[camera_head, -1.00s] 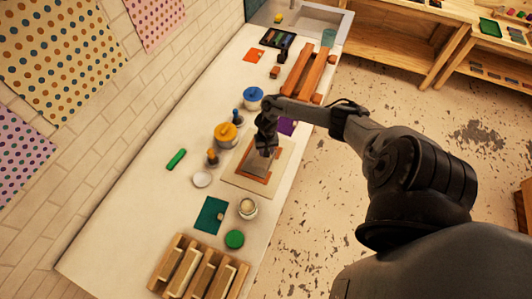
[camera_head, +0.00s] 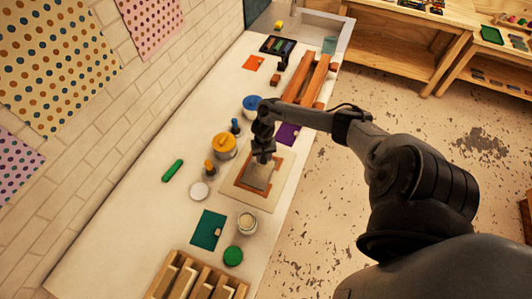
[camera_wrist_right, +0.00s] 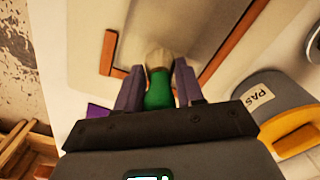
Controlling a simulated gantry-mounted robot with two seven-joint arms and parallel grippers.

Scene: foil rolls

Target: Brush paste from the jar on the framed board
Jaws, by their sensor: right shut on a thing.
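My right gripper (camera_wrist_right: 158,88) is shut on the green handle of a brush (camera_wrist_right: 159,92), whose pale bristles point at the framed board. In the head view the gripper (camera_head: 263,157) is over the far end of the framed board (camera_head: 243,184), a grey panel with brown frame strips on a cream base. Whether the bristles touch it, I cannot tell. A grey jar with a yellow lid (camera_head: 225,145) stands left of the board; its label, starting "PAS", shows in the wrist view (camera_wrist_right: 262,95). An open jar with cream contents (camera_head: 247,222) stands nearer. My left gripper is out of view.
A blue-lidded jar (camera_head: 251,103) stands beyond the arm. A white disc (camera_head: 199,190), a teal sheet (camera_head: 208,229), a green lid (camera_head: 233,256) and a wooden slotted rack (camera_head: 195,280) lie nearer. The bench's left side is mostly clear.

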